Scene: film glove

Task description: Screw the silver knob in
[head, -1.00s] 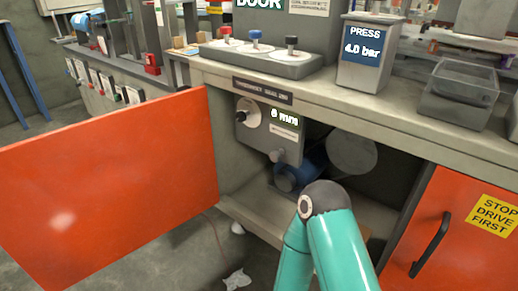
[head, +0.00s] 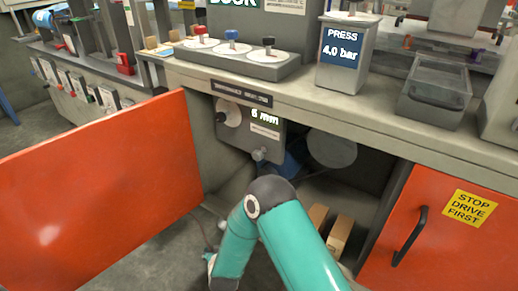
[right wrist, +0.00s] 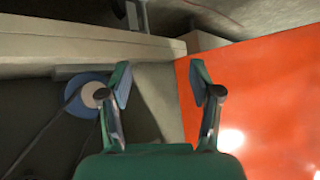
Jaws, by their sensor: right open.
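A small silver knob (head: 259,155) sticks out at the lower edge of a grey panel (head: 250,127) inside the open cabinet under the bench. A pale round dial (head: 228,112) sits at the panel's upper left. I cannot tell how far the silver knob is screwed in. My right arm bends in front of the cabinet in the head view, its forearm pointing down. In the right wrist view my right gripper (right wrist: 163,84) is open and empty, with the orange door (right wrist: 262,95) beyond it on the right. The silver knob is not clearly visible there. My left gripper is not in view.
The orange door (head: 90,190) stands open on the left. A blue pulley (right wrist: 82,96) with a dark belt shows in the right wrist view. Brown boxes (head: 339,236) stand in the cabinet. A closed orange door (head: 440,225) is on the right.

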